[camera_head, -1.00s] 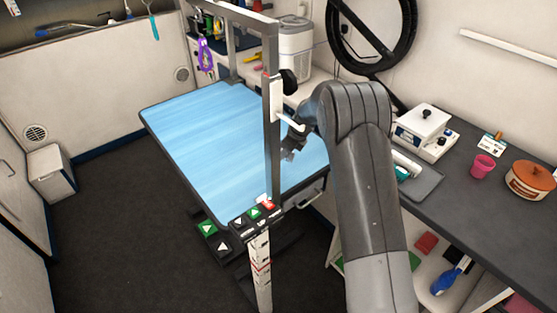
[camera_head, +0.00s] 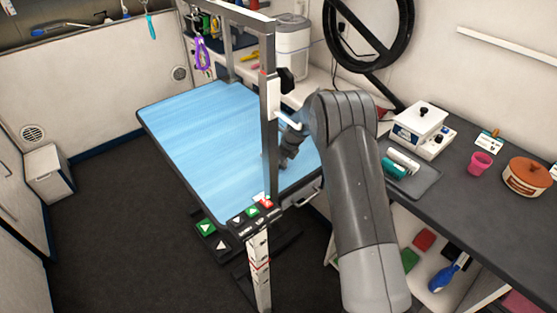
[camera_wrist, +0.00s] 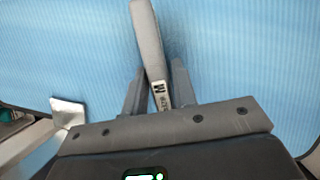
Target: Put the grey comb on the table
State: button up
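The grey comb (camera_wrist: 149,45) shows in the wrist view as a long grey bar with dark lettering near its lower end. It lies between the two fingers of my gripper (camera_wrist: 158,80), which appear closed on it. The comb points away from my gripper over the blue table (camera_wrist: 60,45). I cannot tell if it touches the surface. In the head view my gripper (camera_head: 285,158) is over the right part of the blue table (camera_head: 205,135), partly behind the metal post. The comb cannot be made out there.
A grey upright post (camera_head: 269,130) with a white clamp stands at the table's near side. A dark counter (camera_head: 455,185) on the right holds a tray (camera_head: 420,182), a white device (camera_head: 420,122), a pink cup (camera_head: 480,163) and an orange pot (camera_head: 527,177). The tabletop's left part is clear.

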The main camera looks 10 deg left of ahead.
jog(key=shift+o, duration=1.3)
jog(key=shift+r, duration=0.1)
jog(key=v, duration=1.2)
